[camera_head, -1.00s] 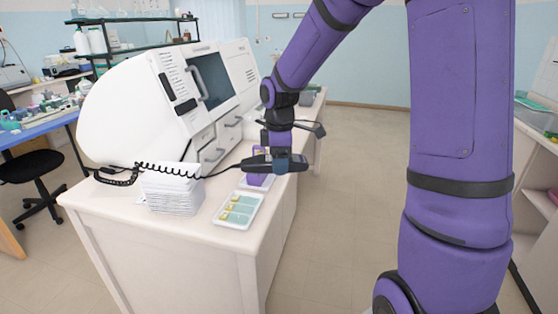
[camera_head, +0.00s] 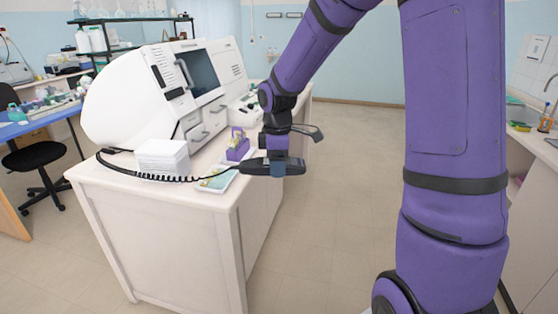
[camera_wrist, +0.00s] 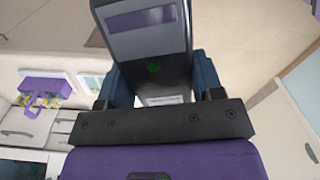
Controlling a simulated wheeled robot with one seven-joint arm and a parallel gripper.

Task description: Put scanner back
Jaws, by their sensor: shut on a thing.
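The scanner (camera_head: 256,167) is a dark handheld device with a black coiled cord (camera_head: 155,175) running left across the bench. My gripper (camera_head: 287,168) is shut on it and holds it in the air near the bench's right edge. In the wrist view the scanner (camera_wrist: 150,35) fills the top middle, with a grey panel and a green dot, between the blue fingers of my gripper (camera_wrist: 155,85). I cannot make out a holder for the scanner.
A black stool (camera_head: 35,157) stands left. The floor (camera_head: 350,180) right of the bench is clear.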

